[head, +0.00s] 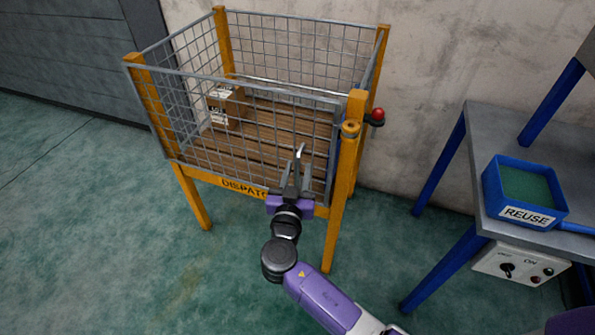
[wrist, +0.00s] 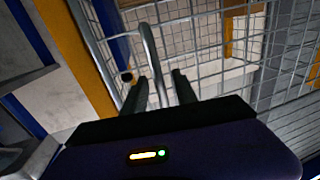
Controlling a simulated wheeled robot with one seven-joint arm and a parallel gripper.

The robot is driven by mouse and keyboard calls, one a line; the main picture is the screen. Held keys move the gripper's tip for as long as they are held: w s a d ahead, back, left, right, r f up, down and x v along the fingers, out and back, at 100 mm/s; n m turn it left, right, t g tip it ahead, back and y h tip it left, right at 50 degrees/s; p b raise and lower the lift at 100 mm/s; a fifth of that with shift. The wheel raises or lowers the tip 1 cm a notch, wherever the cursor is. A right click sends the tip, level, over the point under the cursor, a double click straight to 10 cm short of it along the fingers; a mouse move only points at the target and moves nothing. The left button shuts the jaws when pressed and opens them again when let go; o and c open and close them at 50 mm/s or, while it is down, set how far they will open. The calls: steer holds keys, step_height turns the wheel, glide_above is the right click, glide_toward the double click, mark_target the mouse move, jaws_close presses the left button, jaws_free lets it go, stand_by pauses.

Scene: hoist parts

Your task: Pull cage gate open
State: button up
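The cage gate (head: 230,81) is the grey wire-mesh front panel of the yellow-posted cage. It spans between the front posts and looks closed, its right end beside the right front post (head: 342,195). A grey bar handle (wrist: 149,45) stands out from the mesh in the wrist view. My gripper (head: 296,180) is in front of the gate's right part. In the wrist view the two dark fingers (wrist: 159,85) are apart, with the handle between them. A gap shows on the handle's right side; contact with the left finger is unclear.
A cardboard box (head: 226,104) sits inside the cage on the wooden floor. A red knob (head: 378,115) juts from the right post. A grey bench with blue legs (head: 440,165) and a blue REUSE bin (head: 523,192) stands at right. The floor at front left is clear.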

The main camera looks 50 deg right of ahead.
jaws_close()
stand_by(1.4)
